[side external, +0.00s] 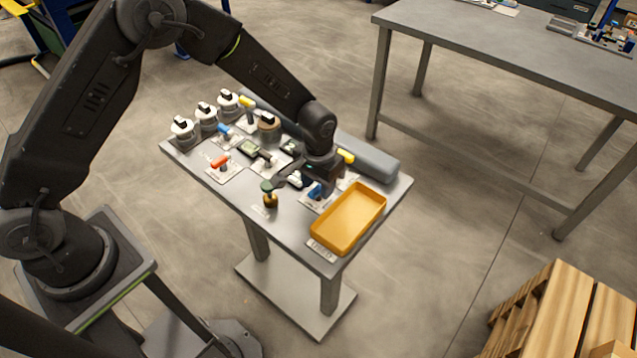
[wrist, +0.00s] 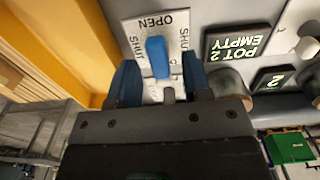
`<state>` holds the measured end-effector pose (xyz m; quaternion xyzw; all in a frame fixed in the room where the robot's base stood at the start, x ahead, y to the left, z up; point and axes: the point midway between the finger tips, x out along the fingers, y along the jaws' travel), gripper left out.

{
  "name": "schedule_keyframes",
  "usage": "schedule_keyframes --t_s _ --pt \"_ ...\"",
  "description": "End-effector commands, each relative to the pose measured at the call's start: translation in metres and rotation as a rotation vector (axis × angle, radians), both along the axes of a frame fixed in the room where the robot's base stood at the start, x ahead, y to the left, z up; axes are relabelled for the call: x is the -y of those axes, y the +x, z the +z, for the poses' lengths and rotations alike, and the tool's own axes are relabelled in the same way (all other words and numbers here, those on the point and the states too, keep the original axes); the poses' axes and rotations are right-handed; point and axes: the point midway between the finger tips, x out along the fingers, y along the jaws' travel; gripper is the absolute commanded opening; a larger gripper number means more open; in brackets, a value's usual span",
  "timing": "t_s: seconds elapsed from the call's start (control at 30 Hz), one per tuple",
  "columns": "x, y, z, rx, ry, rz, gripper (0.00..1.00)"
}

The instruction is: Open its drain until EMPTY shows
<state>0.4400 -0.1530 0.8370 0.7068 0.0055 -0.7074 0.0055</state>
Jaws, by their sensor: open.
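In the wrist view a blue valve handle (wrist: 157,57) stands on a white plate (wrist: 183,20) marked OPEN at the top and SHUT at the sides. The handle lies along the line toward OPEN. My gripper (wrist: 158,85) is open, with one finger on each side of the handle; contact is not clear. A dark display (wrist: 238,43) beside the plate reads POT 2 EMPTY, upside down in this view. In the side view the blue handle (side external: 316,192) is at the bench's right part, next to my gripper (side external: 298,183), which partly hides that area.
A yellow tray (side external: 340,244) sits right of the blue handle.

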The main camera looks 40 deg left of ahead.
Motion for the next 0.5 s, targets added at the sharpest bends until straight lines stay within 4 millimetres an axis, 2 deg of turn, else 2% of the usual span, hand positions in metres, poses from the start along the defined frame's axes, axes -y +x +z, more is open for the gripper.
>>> schedule_keyframes --t_s 0.17,0.5 --pt "0.000 0.001 0.029 0.006 -0.002 0.000 0.45" --pt "0.000 0.001 0.103 0.006 -0.002 0.001 0.45"
